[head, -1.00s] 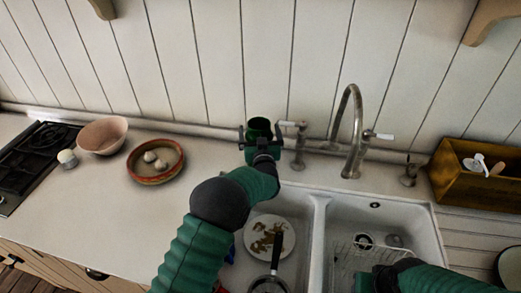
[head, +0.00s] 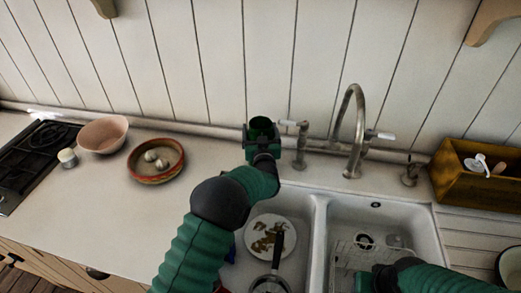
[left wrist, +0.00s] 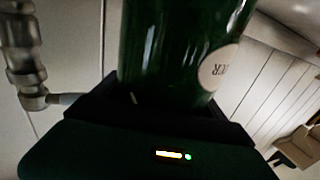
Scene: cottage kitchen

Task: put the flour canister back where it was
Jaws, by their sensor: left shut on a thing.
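A dark green canister (head: 262,126) stands at the back of the counter, close to the wall and just left of the tap. My left gripper (head: 262,138) is shut on it from the front and hides its lower part. In the left wrist view the glossy green canister (left wrist: 180,50) sits between the jaws. It has a round pale label, only partly seen, so I cannot read the whole word. My right gripper (head: 368,282) is low over the right sink basin; its jaws are too dark and cut off to tell.
A red-rimmed bowl with eggs (head: 157,174), a pink bowl (head: 103,147) and a small shaker (head: 68,158) are to the left. The sink (head: 318,235) holds a dirty plate (head: 270,222) and a pan. A wooden box (head: 450,185) is right.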

